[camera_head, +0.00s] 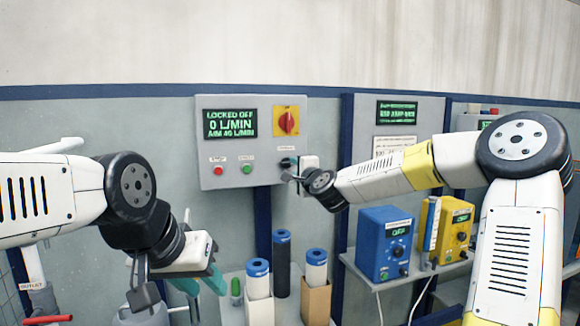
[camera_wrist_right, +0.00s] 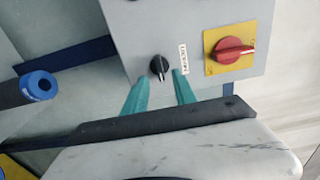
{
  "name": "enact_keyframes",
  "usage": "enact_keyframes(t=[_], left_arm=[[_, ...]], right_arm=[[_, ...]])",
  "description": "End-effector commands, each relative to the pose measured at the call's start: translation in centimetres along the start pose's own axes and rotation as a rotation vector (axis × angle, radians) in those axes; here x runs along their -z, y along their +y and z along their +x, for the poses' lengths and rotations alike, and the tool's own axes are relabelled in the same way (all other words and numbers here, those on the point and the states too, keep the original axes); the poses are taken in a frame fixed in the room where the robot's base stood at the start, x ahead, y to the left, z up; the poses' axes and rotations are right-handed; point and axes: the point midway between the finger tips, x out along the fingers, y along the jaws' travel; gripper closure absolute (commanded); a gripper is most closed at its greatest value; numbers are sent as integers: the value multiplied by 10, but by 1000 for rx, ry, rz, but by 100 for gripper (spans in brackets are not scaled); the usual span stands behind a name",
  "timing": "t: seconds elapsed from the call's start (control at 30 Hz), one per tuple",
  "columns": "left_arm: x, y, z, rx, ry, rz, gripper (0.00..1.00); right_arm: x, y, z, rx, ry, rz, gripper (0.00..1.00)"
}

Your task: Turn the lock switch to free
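The lock switch (camera_wrist_right: 158,67) is a small black knob with a white mark on the grey control panel (camera_head: 212,172). In the head view my right gripper (camera_head: 290,173) is in front of the panel's lower right and largely covers the knob. In the right wrist view the teal fingers of my right gripper (camera_wrist_right: 161,80) are apart, one to each side of the knob; contact cannot be told. The panel's display (camera_head: 230,123) reads "LOCKED OFF, 0 L/MIN, AIM 40 L/MIN". My left gripper (camera_head: 204,284) is open and empty at the lower left, away from the panel.
A red rotary switch (camera_head: 288,121) on a yellow plate sits above the knob; red (camera_head: 218,171) and green (camera_head: 247,169) buttons are to the left. Blue-capped cylinders (camera_head: 282,262) stand below. A blue box (camera_head: 383,242) and a yellow box (camera_head: 455,232) sit on a shelf at right.

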Motion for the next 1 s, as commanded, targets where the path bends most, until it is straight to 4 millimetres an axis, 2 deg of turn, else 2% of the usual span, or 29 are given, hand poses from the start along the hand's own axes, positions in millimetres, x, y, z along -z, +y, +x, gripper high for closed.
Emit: enact_keyframes(t=[0.1, 0.3, 0.67, 0.83, 1.0], left_arm=[[0, 0, 0, 0, 0, 0, 64], [0, 0, 0, 0, 0, 0, 64], [0, 0, 0, 0, 0, 0, 64], [0, 0, 0, 0, 0, 0, 64], [0, 0, 0, 0, 0, 0, 64]], right_arm=[[-2, 0, 21, -1, -3, 3, 67], [-1, 1, 44, -2, -2, 0, 67], [-1, 1, 50, -2, -2, -3, 67], [-1, 1, 50, -2, -2, -3, 100], [-1, 1, 50, -3, -2, -3, 100]])
